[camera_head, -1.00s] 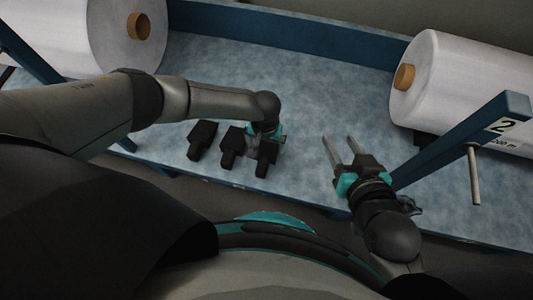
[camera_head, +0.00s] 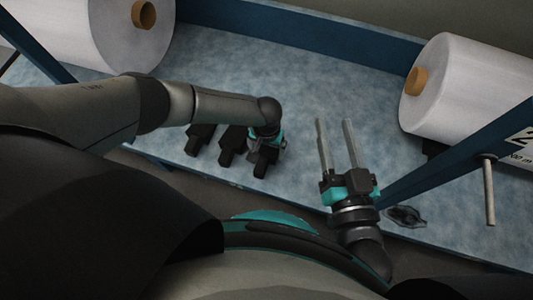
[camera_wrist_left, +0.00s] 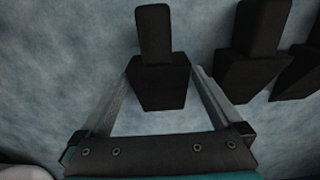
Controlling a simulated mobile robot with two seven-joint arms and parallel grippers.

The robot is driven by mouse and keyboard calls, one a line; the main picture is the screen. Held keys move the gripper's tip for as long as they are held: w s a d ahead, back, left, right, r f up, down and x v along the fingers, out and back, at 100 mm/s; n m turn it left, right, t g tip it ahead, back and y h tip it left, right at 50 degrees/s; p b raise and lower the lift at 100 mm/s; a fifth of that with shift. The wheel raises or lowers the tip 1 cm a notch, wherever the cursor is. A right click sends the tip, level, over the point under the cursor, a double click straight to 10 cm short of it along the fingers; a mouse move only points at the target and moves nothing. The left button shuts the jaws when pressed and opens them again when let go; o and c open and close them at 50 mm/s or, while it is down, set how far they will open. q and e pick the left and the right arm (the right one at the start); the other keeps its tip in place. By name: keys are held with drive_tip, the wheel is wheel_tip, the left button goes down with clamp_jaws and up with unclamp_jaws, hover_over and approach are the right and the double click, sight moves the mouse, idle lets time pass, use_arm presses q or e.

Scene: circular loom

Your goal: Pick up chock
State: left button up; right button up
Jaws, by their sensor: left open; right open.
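Several black blocky chocks lie in a row on the blue mottled surface. In the head view one chock (camera_head: 201,137) is at the left, another chock (camera_head: 229,146) is in the middle, and the right-hand chock (camera_head: 264,163) is under my left gripper (camera_head: 266,143). In the left wrist view the chock (camera_wrist_left: 160,82) sits between the two open fingers of my left gripper (camera_wrist_left: 164,74), with a visible gap to the fingers. My right gripper (camera_head: 335,121) is open and empty, right of the chocks, its fingers pointing up the picture.
A dark object (camera_head: 405,216) lies near the front edge. The middle surface is bare.

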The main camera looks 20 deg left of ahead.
use_arm(q)
drive_tip(key=c, duration=1.5)
